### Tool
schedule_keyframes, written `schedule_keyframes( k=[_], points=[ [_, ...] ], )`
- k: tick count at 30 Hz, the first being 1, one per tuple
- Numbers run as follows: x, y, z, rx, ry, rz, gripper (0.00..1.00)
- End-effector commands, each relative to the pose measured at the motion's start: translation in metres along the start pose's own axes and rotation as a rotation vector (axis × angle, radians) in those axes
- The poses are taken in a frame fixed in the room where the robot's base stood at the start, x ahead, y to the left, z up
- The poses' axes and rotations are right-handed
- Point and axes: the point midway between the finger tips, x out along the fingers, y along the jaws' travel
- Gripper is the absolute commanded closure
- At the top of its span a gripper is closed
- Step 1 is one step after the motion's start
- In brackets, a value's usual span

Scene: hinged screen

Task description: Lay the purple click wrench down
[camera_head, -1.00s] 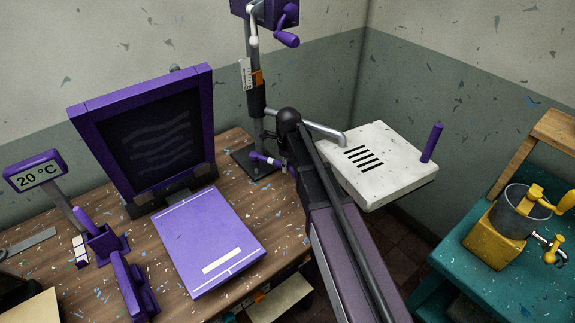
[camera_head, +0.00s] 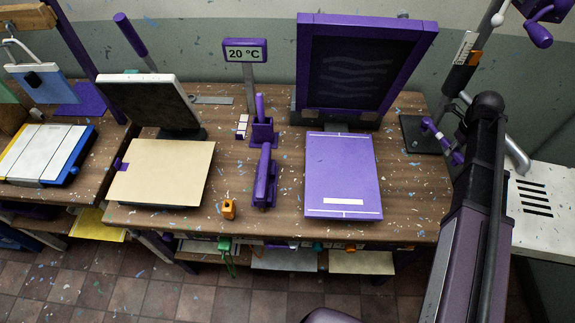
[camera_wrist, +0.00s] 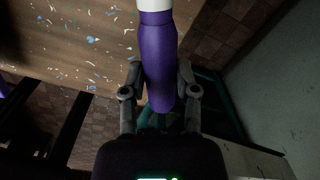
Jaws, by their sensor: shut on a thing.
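The purple click wrench (camera_wrist: 160,50), a purple handle with a white band, is between the two fingers of my gripper (camera_wrist: 160,78) in the wrist view. My gripper is shut on it, with the table surface beyond. In the head view the wrench (camera_head: 431,125) shows as a short purple and white bar just left of my arm, over the table's right end by a dark stand base. My gripper in the head view is mostly hidden by my arm. I cannot tell whether the wrench touches anything below it.
A hinged purple screen (camera_head: 350,70) stands at the back, with a purple panel (camera_head: 342,175) in front. A white slotted platform (camera_head: 550,205) is at right. Bare wood (camera_head: 415,180) lies right of the panel.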

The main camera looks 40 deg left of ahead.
Motion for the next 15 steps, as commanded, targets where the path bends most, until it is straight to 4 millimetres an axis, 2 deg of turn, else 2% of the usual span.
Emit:
schedule_keyframes(
  k=[1, 6, 15],
  points=[
    [-0.015, 0.0, 0.0, 0.0, 0.0, 0.0, 1.0],
    [-0.041, 0.0, 0.001, 0.0, 0.0, 0.0, 1.0],
    [-0.073, 0.0, 0.001, 0.0, 0.0, 0.0, 1.0]
  ],
)
